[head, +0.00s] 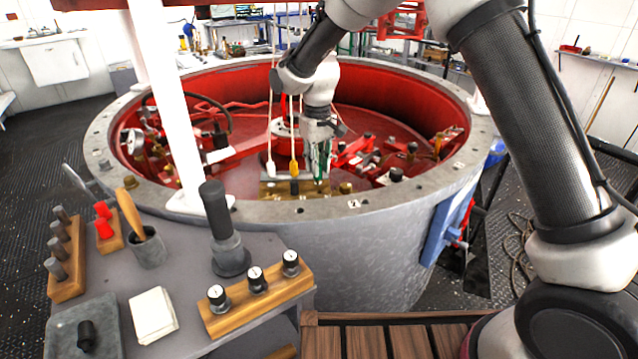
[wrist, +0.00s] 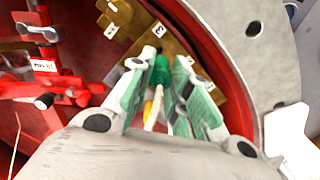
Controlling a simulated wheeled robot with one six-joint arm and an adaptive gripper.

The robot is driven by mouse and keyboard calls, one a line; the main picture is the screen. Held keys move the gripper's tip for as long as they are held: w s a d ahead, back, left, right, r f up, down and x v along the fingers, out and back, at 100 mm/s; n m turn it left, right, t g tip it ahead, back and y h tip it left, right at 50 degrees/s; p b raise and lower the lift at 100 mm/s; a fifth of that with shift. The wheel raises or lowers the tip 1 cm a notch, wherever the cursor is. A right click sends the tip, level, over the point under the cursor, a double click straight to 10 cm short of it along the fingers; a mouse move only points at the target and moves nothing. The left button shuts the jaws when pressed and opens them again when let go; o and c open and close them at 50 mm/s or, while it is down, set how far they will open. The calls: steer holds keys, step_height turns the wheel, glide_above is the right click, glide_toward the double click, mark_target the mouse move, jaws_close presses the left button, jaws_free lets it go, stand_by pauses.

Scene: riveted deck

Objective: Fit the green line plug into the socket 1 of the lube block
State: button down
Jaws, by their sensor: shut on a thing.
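The green line plug (wrist: 161,74) is held between the fingers of my gripper (wrist: 159,66). In the head view my gripper (head: 321,158) points down at the right end of the brass lube block (head: 290,189), inside the red-lined round tub. In the wrist view the block (wrist: 176,48) lies just beyond the plug, with small white number labels on it; which one marks socket 1 is too small to tell surely. The plug's tip is hidden, so I cannot tell whether it touches the block or is above it.
A white plug (head: 271,168) and a yellow plug (head: 294,168) stand at the block on upright lines, left of my gripper. The tub's grey flange (head: 385,203) runs in front. Red bars and fittings (head: 355,150) lie to the right. A bench (head: 185,260) with gauges stands nearer.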

steer(key=s+a+r, duration=0.1)
steer(key=a+r, duration=0.2)
steer(key=a, duration=1)
steer(key=shift+s+a+f, duration=0.1)
steer(key=shift+a+f, duration=0.05)
steer(key=shift+f, duration=1.1)
steer(key=shift+s+a+f, duration=0.1)
steer(key=shift+a+f, duration=0.05)
steer(key=shift+f, duration=1.1)
steer(key=shift+f, duration=1.3)
steer(key=c, duration=1.3)
jaws_free()
steer(key=shift+o, duration=0.2)
step_height(320, 180, up, 12)
